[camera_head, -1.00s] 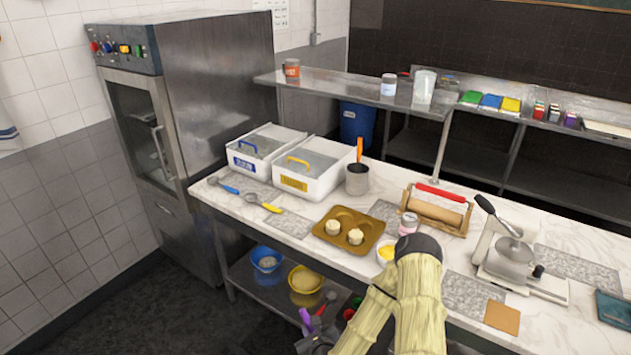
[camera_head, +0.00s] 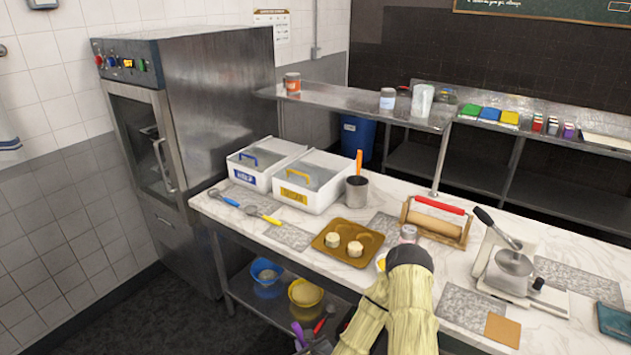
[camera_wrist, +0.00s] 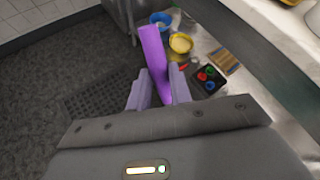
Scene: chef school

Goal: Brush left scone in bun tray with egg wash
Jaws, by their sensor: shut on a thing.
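The brown bun tray (camera_head: 325,243) lies on the marble counter and holds two pale scones. The left scone (camera_head: 333,239) sits in the left of the tray, the other scone (camera_head: 355,249) to its right. A bowl of yellow egg wash (camera_head: 381,263) stands right of the tray, partly hidden by my arm. My gripper (camera_wrist: 157,88) is shut on a long purple tool (camera_wrist: 153,50) in the wrist view. The tool also shows low in the head view (camera_head: 298,333), in front of the counter and below its top. I cannot make out any bristles.
A small jar (camera_head: 408,232), rolling pin rack (camera_head: 435,222) and press (camera_head: 510,270) stand to the right. Two lidded bins (camera_head: 308,190) and a metal pot (camera_head: 357,188) stand behind. A blue bowl (camera_head: 266,271) and yellow bowl (camera_head: 305,293) sit on the lower shelf.

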